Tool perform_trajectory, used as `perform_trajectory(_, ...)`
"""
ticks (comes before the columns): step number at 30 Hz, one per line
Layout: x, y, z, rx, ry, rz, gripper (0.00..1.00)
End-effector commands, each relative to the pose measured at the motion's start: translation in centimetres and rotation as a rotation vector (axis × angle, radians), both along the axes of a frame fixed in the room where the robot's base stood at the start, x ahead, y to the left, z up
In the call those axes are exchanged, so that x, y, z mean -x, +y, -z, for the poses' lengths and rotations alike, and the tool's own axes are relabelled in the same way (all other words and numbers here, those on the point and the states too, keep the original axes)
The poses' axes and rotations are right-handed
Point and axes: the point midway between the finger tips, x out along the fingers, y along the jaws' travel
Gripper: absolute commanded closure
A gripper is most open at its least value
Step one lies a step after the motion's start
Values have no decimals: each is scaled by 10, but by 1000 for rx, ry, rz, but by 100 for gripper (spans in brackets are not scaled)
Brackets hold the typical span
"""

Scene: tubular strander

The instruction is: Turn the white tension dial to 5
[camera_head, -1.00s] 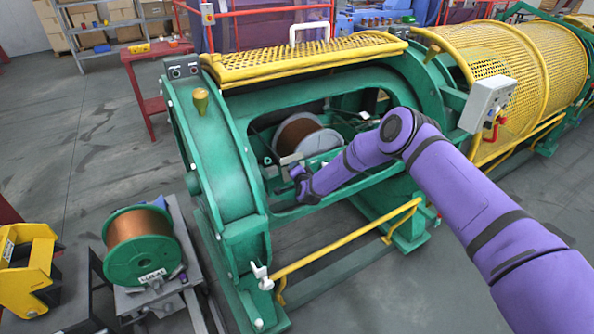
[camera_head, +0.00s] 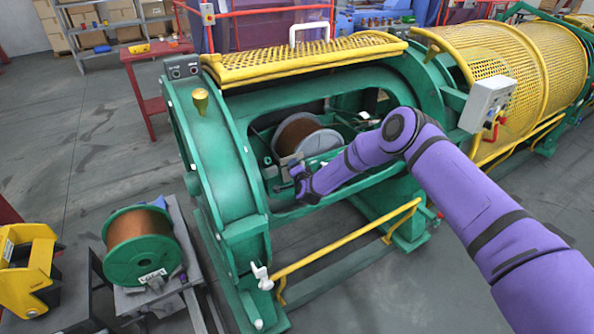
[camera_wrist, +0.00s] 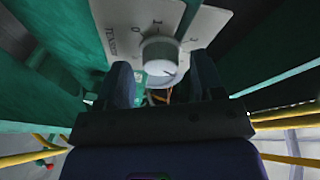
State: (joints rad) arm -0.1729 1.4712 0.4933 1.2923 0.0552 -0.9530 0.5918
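The white tension dial (camera_wrist: 161,60) shows in the wrist view as a round knob on a pale scale plate (camera_wrist: 112,22) with printed numbers. A 0 stands left of the knob and other marks lie above and to its right. A short dark mark shows at the lower right of the knob's face. My gripper (camera_wrist: 163,80) has its two dark fingers apart, one on each side of the knob, with narrow gaps seeming to show. Contact is not clear. In the head view my gripper (camera_head: 299,182) is inside the green machine's opening; the dial cannot be made out there.
The green machine frame (camera_head: 215,170) surrounds the opening, with a copper reel (camera_head: 303,136) behind my wrist. A raised yellow mesh guard (camera_head: 300,60) is above. A yellow rail (camera_head: 345,240) runs in front. A green spool (camera_head: 142,246) stands at the left.

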Motion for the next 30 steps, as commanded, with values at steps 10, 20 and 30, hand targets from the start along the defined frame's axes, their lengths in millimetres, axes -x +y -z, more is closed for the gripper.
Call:
perform_trajectory(10, 14, -4, -4, 0, 1, -2, 38)
perform_trajectory(20, 66, -20, -16, 1, 2, -2, 38)
perform_trajectory(30, 99, -30, -23, 0, 0, 0, 38)
